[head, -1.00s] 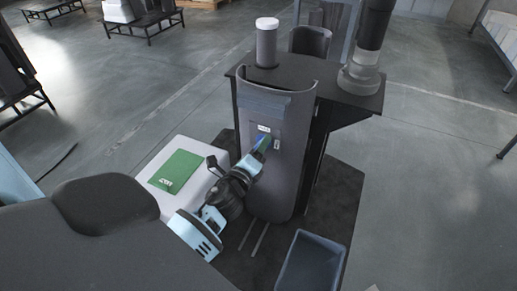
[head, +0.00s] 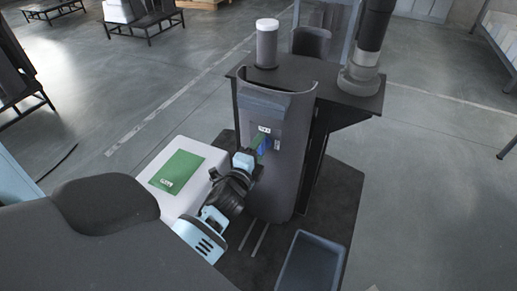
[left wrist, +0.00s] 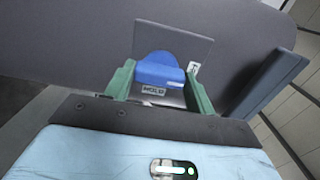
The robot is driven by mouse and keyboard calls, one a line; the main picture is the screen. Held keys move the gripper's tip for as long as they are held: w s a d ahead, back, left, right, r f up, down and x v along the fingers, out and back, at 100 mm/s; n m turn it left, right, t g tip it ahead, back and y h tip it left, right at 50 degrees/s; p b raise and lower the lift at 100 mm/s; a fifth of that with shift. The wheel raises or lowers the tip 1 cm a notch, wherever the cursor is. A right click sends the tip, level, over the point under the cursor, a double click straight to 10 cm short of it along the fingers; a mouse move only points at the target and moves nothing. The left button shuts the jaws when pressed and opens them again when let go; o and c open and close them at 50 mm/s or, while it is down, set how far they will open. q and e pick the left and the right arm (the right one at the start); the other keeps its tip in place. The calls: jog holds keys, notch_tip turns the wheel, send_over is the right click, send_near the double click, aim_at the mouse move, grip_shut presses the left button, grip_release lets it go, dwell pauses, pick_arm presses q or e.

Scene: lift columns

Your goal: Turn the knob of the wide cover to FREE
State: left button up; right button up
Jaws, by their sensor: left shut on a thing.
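The wide cover (head: 280,185) is a tall dark grey curved panel on the front of the column stand. Its blue knob (left wrist: 158,70) sits in the left wrist view between the green fingers of my left gripper (left wrist: 160,88), which is shut on it. A white label that seems to read HOLD (left wrist: 153,91) lies beside the knob, and a second label (left wrist: 193,69) is partly hidden by a finger. In the head view my left gripper (head: 259,146) reaches the cover from the lower left, just below a small white label (head: 264,129). My right gripper is not in view.
A white box with a green panel (head: 177,170) on top stands left of the stand. An empty blue-grey bin (head: 312,262) is on the floor at the front. A white-topped cylinder (head: 267,42) and a dark column (head: 372,40) stand on the black top (head: 300,70).

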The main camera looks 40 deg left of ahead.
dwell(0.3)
pick_arm(q)
jog(key=o, duration=1)
jog(key=shift+v, duration=3.95)
